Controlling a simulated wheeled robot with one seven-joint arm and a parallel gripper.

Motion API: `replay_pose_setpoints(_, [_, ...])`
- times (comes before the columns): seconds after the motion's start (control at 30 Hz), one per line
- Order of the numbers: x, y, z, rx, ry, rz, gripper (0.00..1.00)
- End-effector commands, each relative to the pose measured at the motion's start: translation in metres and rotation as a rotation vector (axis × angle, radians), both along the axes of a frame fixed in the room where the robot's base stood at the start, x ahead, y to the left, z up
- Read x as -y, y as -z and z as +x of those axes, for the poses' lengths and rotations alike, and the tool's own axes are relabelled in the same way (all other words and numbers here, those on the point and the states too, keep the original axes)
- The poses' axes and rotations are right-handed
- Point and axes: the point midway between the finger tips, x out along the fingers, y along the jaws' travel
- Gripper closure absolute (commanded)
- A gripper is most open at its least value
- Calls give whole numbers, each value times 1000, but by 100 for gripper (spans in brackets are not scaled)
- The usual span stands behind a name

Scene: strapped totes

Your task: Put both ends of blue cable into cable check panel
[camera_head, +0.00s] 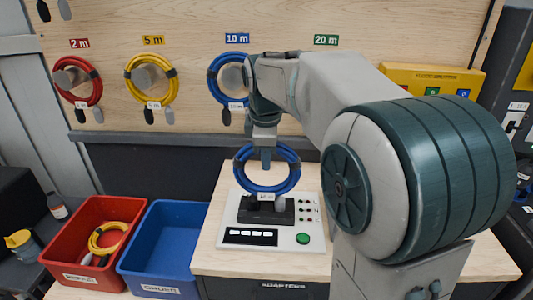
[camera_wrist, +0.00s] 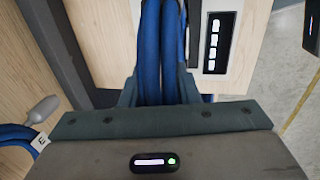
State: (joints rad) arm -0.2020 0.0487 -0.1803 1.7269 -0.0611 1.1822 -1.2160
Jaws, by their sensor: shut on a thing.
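A coiled blue cable (camera_head: 240,183) with a white tag hangs from my gripper (camera_head: 266,158), which is shut on the top of the coil. The coil is upright, its lower part at the black socket block of the cable check panel (camera_head: 310,240). A grey cable end shows at the block's right side; I cannot tell whether either end is seated. In the wrist view the blue cable (camera_wrist: 150,50) runs between my fingers, and the panel's lit display strip (camera_wrist: 214,45) is to its right. The panel has a green button and small lights.
Another blue coil (camera_head: 214,85) hangs on the 10 m peg, left of my wrist. Red (camera_head: 62,75) and yellow (camera_head: 130,80) coils hang further left. A red tote (camera_head: 60,250) holding a yellow cable and an empty blue tote (camera_head: 150,265) stand left of the bench.

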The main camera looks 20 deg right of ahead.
Motion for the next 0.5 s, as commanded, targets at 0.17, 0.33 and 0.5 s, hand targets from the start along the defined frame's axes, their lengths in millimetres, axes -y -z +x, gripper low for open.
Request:
replay_pose_setpoints(0.17, [0, 1, 0, 4, 0, 1, 100])
replay_pose_setpoints(0.33, [0, 3, 0, 4, 0, 0, 100])
replay_pose_setpoints(0.5, [0, 5, 0, 4, 0, 1, 100])
